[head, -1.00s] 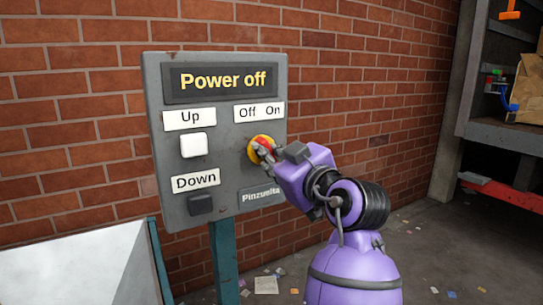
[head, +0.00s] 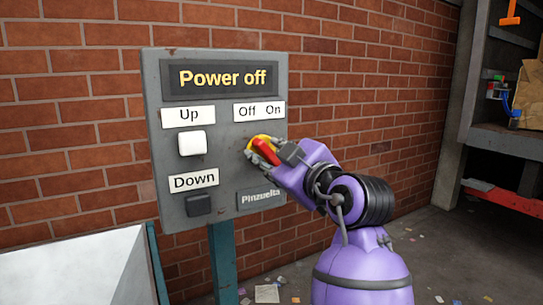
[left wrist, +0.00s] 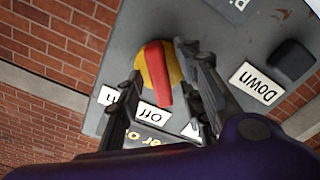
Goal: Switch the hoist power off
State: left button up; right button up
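The grey hoist control box (head: 225,150) stands on a post before the brick wall. Its display (head: 222,78) reads "Power off". The rotary switch has a yellow disc (head: 261,140) and a red handle (head: 264,154), below the "Off" and "On" labels (head: 259,111). In the left wrist view the red handle (left wrist: 159,78) points towards the "Off" label (left wrist: 153,115). My left gripper (head: 261,152) is at the switch, its fingers apart on either side of the handle. A gap shows between handle and fingers in the left wrist view. My right gripper is not in view.
A white "Up" button (head: 192,143) and a dark "Down" button (head: 198,205) are on the box's left side. A pale panel (head: 75,275) is at lower left. A shelf (head: 505,140) stands at right. Litter lies on the floor.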

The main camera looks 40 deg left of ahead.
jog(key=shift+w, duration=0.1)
pick_arm(q)
jog(key=v, duration=1.2)
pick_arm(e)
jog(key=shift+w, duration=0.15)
